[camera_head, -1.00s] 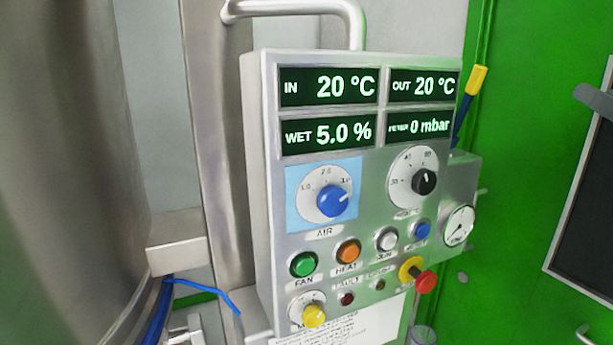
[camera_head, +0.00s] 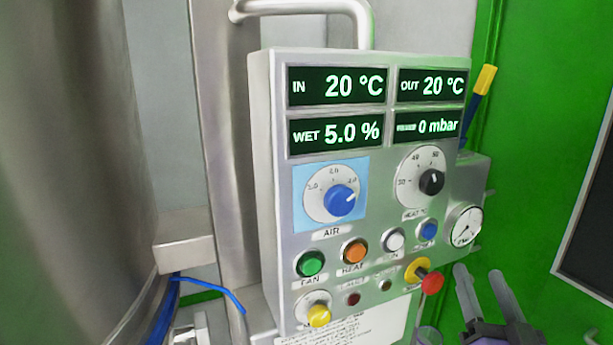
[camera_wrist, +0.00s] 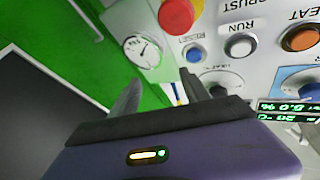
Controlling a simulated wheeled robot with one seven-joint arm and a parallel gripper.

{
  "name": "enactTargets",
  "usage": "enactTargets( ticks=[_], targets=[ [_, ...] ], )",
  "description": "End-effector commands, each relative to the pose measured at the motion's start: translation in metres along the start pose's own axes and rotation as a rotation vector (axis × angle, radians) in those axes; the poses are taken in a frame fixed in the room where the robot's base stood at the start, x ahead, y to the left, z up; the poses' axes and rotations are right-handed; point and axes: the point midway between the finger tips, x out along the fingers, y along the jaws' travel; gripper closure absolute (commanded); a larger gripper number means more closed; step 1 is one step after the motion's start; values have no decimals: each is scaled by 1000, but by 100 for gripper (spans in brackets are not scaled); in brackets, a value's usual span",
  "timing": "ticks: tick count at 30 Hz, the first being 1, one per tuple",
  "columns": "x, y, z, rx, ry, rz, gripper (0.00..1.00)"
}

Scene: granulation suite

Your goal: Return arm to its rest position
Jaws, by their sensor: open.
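My gripper (camera_head: 485,292) shows at the lower right of the head view, with its two grey fingers apart and nothing between them. It is in front of the green wall, right of and below the control panel (camera_head: 283,200). In the wrist view my gripper (camera_wrist: 158,92) has its fingers spread and empty, pointing toward the panel's edge near the pressure gauge (camera_wrist: 143,50). The rest of my arm is out of view.
The panel carries displays, a blue AIR knob (camera_head: 341,200), a black knob (camera_head: 431,182), coloured buttons and a red emergency knob (camera_head: 432,282). The gauge (camera_head: 465,225) sits right of it. A steel vessel (camera_head: 70,170) fills the left. A dark board (camera_head: 590,220) hangs at right.

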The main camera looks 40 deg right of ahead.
Motion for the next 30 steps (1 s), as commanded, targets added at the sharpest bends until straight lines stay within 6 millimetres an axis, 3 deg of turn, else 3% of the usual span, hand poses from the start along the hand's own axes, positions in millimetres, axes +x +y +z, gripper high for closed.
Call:
enactTargets(
  ticks=[1, 6, 15, 21, 24, 27, 30],
  targets=[
    [-19, -14, 15, -10, -34, -25, 45],
    [-79, -51, 47, -56, -121, -118, 45],
    [-200, -99, 81, -137, -318, -348, 45],
    [-284, -106, 97, -185, -508, -517, 45],
    [-316, -102, 101, -197, -590, -580, 45],
    [-338, -99, 102, -208, -645, -631, 45],
    [-345, -99, 102, -211, -662, -660, 45]
  ],
)
